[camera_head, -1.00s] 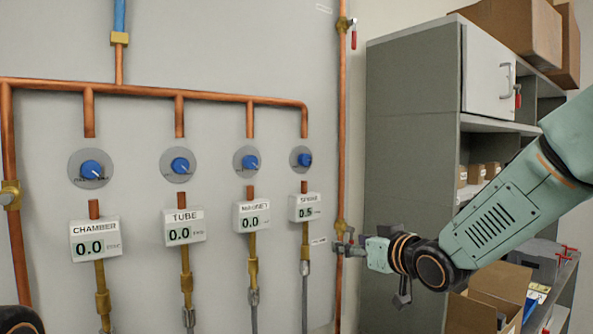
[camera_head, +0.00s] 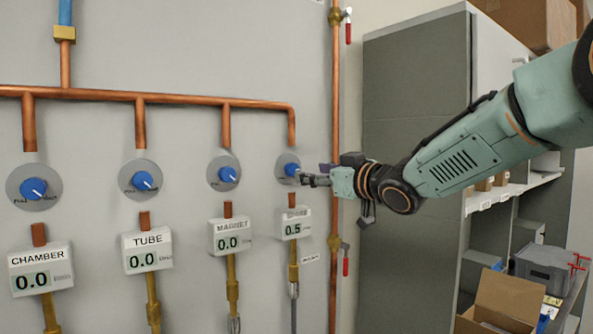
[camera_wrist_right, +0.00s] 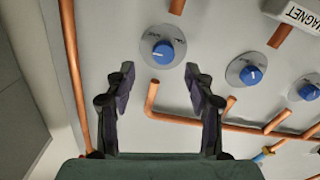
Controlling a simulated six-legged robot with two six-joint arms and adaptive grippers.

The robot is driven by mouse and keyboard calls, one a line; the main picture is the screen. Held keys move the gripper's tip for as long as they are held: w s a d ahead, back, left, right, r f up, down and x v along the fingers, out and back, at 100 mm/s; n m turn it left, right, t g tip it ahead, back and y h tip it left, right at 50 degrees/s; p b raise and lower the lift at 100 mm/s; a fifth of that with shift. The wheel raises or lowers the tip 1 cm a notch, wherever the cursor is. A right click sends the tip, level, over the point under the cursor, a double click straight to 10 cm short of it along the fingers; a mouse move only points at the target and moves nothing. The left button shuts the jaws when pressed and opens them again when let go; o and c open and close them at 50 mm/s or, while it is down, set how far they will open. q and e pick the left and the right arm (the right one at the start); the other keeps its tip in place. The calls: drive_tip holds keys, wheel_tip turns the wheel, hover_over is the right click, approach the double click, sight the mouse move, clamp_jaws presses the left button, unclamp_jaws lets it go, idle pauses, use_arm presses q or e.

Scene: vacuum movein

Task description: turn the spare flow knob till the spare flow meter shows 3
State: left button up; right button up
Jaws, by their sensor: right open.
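The spare flow knob (camera_head: 290,169) is the rightmost blue knob on the wall, on a grey round plate. It also shows ahead of the fingers in the right wrist view (camera_wrist_right: 163,51). Contact with the knob does not show. My left gripper is out of view.
Other blue knobs stand left of it, the magnet one (camera_head: 226,174) closest; the chamber, tube and magnet meters read 0.0. A vertical copper pipe (camera_head: 335,110) with red-handled valves runs right of the knob. A grey cabinet (camera_head: 415,90) and an open cardboard box (camera_head: 505,302) stand farther right.

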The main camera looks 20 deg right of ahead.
sight(295, 169)
drive_tip(key=shift+w+a+r+p, duration=0.2)
drive_tip(key=shift+w+a+r, duration=0.1)
drive_tip(key=shift+a, duration=0.2)
drive_tip(key=shift+w+a+r+p, duration=0.2)
drive_tip(key=shift+w+a, duration=0.1)
drive_tip(key=shift+a, duration=0.2)
drive_tip(key=w, duration=0.2)
drive_tip(key=w+f+p, duration=0.1)
drive_tip(key=w, duration=0.2)
drive_tip(key=shift+f, duration=0.2)
drive_tip(key=shift+s+a+r, duration=0.25)
drive_tip(key=shift+s+r, duration=0.05)
drive_tip(key=shift+s, duration=0.15)
drive_tip(key=shift+s+a+r, duration=0.25)
drive_tip(key=shift+s, duration=0.15)
drive_tip(key=shift+c, duration=0.8)
drive_tip(key=shift+w+d+f, duration=0.4)
drive_tip(key=shift+w+f, duration=0.1)
drive_tip(key=shift+w, duration=0.3)
drive_tip(key=c, duration=0.5)
drive_tip(key=shift+s+a+r, duration=0.15)
drive_tip(key=shift+a, duration=0.1)
drive_tip(key=shift+c, duration=1.3)
clamp_jaws()
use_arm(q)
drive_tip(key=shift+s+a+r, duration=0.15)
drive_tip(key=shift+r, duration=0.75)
use_arm(e)
drive_tip(key=shift+d, duration=0.1)
drive_tip(key=shift+r, duration=0.1)
